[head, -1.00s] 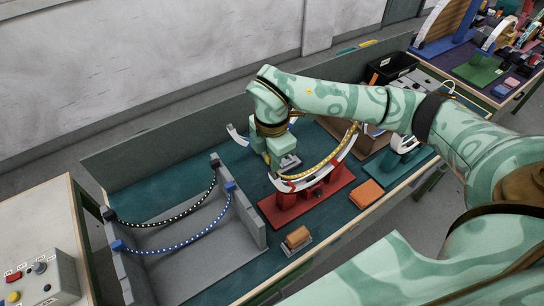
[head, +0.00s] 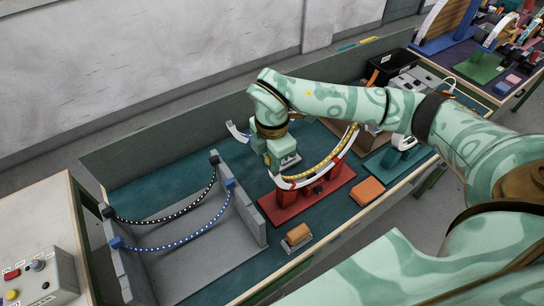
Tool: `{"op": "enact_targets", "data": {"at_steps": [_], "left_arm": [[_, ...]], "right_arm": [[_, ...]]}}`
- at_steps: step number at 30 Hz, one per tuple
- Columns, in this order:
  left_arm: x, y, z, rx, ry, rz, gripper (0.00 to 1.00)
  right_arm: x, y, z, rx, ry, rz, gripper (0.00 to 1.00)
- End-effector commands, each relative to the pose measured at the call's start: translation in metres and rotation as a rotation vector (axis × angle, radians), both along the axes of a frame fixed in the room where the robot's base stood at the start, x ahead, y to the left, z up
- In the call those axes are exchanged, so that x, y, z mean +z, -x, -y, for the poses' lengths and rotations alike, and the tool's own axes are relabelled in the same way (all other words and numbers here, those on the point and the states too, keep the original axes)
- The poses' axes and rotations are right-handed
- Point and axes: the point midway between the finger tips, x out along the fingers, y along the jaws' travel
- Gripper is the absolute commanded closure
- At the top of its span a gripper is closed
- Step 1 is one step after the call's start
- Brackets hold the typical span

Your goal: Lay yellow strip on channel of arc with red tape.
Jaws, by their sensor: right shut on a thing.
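The pale arc (head: 340,150) stands on a red stand (head: 318,195) in the middle of the work table, its curve sagging downward. The yellow strip (head: 327,162) runs along the right part of the arc, from near its upper right end down to below my gripper. My right gripper (head: 284,162) is over the low left part of the arc, at the strip's left end. It is shut, seemingly on the strip; its tips hide the contact. My left gripper is out of view.
A grey fixture (head: 215,245) at the left carries a black dotted strip (head: 170,216) and a blue dotted strip (head: 180,242). An orange block (head: 368,190) and a brown-topped block (head: 298,235) lie near the front edge. A black bin (head: 390,65) stands behind my arm.

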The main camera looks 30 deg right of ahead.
Motion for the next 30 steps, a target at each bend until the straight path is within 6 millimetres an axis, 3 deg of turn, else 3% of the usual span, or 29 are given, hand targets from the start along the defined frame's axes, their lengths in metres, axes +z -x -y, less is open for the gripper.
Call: {"op": "enact_targets", "data": {"at_steps": [11,30], "left_arm": [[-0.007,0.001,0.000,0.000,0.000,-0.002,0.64],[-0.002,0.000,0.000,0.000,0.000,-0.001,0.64]], "right_arm": [[-0.013,0.000,0.000,-0.001,0.000,-0.001,1.00],[-0.012,0.000,0.000,0.000,0.000,0.000,1.00]]}}
